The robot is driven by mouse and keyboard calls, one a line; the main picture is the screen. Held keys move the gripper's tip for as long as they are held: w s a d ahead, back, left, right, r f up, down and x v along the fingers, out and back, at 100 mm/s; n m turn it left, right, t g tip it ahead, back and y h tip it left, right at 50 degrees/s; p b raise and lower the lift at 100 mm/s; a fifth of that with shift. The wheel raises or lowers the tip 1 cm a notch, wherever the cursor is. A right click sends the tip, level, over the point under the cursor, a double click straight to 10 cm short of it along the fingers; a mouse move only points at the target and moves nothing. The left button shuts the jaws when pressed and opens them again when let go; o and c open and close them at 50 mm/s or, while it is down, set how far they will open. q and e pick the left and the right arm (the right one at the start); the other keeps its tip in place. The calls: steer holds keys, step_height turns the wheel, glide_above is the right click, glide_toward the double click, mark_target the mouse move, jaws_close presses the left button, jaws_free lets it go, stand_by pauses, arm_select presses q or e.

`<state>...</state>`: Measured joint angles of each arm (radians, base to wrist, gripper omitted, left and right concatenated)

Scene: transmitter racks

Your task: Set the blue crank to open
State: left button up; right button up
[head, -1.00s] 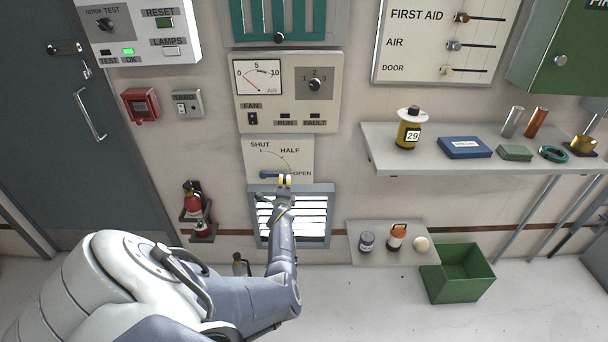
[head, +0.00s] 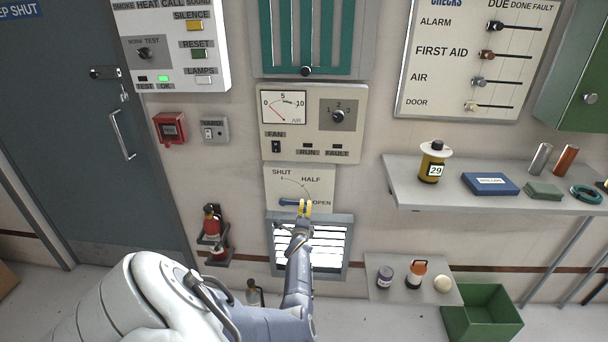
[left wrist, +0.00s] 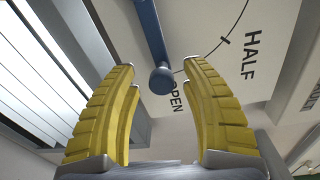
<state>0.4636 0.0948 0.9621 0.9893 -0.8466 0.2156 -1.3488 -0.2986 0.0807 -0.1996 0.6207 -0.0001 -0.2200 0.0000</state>
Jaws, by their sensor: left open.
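The blue crank (head: 288,202) is on a pale panel (head: 311,181) marked SHUT, HALF and OPEN. Its arm lies level and points right, toward the OPEN label (head: 322,203). My left gripper (head: 305,207) is at the crank's free end. Its yellow fingers (left wrist: 160,100) are spread wide, one on each side of the knob's line, with clear gaps and no visible contact. My right gripper is not in view.
A louvred vent (head: 338,245) is right below the panel. A meter box (head: 350,142) with a knob and fan switch is above. A shelf (head: 405,180) with several items juts out at right. A lower shelf (head: 385,297) and green bin (head: 482,325) are below it.

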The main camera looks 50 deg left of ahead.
arm_select(q)
steer(key=shift+s, duration=0.1)
steer(key=v, duration=1.2)
stand_by(0.6)
